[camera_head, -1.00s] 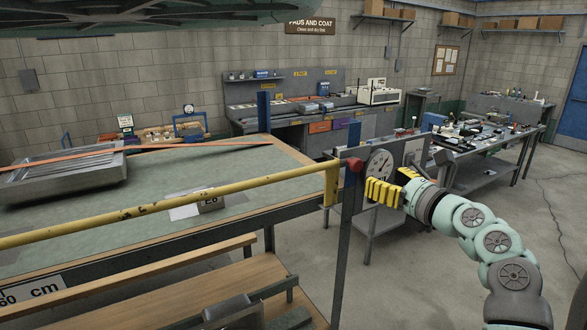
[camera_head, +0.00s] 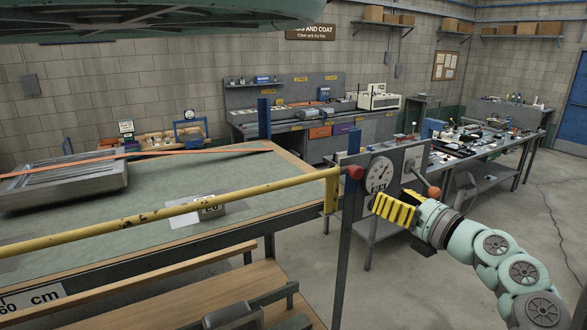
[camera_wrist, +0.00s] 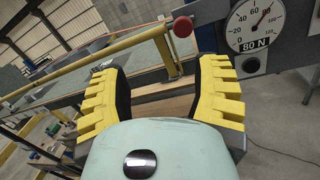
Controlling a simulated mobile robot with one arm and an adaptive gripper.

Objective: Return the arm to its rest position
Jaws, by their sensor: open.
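My gripper (camera_head: 396,207) has yellow ribbed fingers and hangs in the air at the right, in front of the upright panel with the round gauge (camera_head: 379,174). In the wrist view my gripper (camera_wrist: 158,95) shows its two fingers spread apart with nothing between them. The gauge (camera_wrist: 256,24) is at the upper right there, beside the red knob (camera_wrist: 182,27). My fingers appear apart from the panel and the yellow bar (camera_head: 190,207).
A green-topped bench (camera_head: 130,200) fills the left, with a grey metal tray (camera_head: 70,185) on it. The yellow bar runs along its front edge. A grey workbench (camera_head: 470,150) with small items stands behind the gauge. Open floor (camera_head: 540,215) lies to the right.

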